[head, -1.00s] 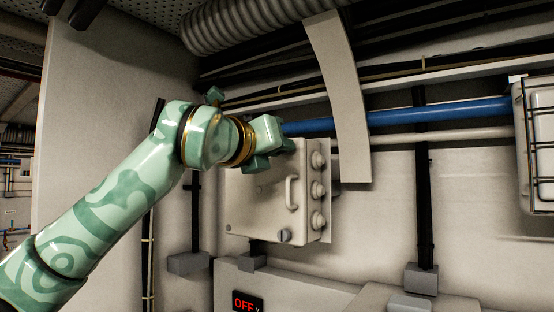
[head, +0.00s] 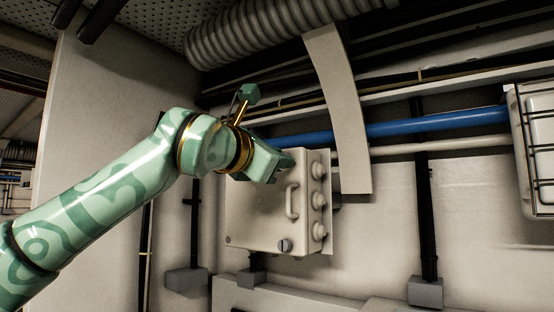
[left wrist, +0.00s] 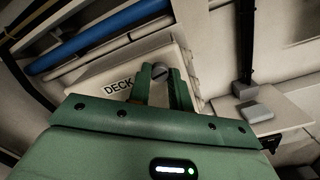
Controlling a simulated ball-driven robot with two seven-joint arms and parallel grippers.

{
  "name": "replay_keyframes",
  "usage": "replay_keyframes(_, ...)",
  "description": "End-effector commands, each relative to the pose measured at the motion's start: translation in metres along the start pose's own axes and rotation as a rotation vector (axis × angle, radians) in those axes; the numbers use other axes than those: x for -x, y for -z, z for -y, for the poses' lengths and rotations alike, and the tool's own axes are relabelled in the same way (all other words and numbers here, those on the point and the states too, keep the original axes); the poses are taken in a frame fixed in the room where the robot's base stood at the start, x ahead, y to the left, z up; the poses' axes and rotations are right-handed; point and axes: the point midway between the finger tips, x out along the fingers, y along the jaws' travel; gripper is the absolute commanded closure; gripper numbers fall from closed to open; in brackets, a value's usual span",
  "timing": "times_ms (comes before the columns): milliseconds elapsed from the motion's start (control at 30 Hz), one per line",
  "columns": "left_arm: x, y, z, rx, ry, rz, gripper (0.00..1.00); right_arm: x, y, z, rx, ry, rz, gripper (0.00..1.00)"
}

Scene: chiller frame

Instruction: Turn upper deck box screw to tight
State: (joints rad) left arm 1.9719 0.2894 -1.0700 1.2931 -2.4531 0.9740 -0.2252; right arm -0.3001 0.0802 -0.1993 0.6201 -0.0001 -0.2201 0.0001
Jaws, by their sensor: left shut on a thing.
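The grey deck box (head: 252,215) is mounted on the wall, with a handle (head: 291,201) on its front and a lower slotted screw (head: 285,245) at its bottom right corner. My left gripper (head: 284,168) is at the box's upper right front and covers the upper screw in the head view. In the left wrist view, the round grey slotted head of the upper screw (left wrist: 159,71) shows between the fingertips of my left gripper (left wrist: 161,76), which is shut on it. A "DECK" label (left wrist: 118,86) is beside the fingers. My right gripper is in neither view.
Several round fittings (head: 318,201) line the box's right side. A blue pipe (head: 440,120) runs behind the box, and a curved grey duct strip (head: 340,110) hangs at its right. A ribbed hose (head: 250,38) passes overhead.

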Motion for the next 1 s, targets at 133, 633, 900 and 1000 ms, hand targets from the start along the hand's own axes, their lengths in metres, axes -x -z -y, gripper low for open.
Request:
replay_keyframes(133, 0.0, 0.0002, 0.0001, -0.082, 0.002, 0.002, 1.0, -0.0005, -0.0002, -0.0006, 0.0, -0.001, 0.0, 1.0)
replay_keyframes(633, -0.0001, 0.0001, 0.0004, -0.184, 0.006, 0.006, 1.0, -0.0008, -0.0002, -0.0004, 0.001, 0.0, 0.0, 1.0)
replay_keyframes(900, -0.0001, 0.0001, 0.0004, -0.184, 0.006, 0.006, 1.0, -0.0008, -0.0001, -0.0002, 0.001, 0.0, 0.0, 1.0)
replay_keyframes(1000, -0.0001, 0.0001, 0.0004, -0.183, 0.006, 0.006, 0.58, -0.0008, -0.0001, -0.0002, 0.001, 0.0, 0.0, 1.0)
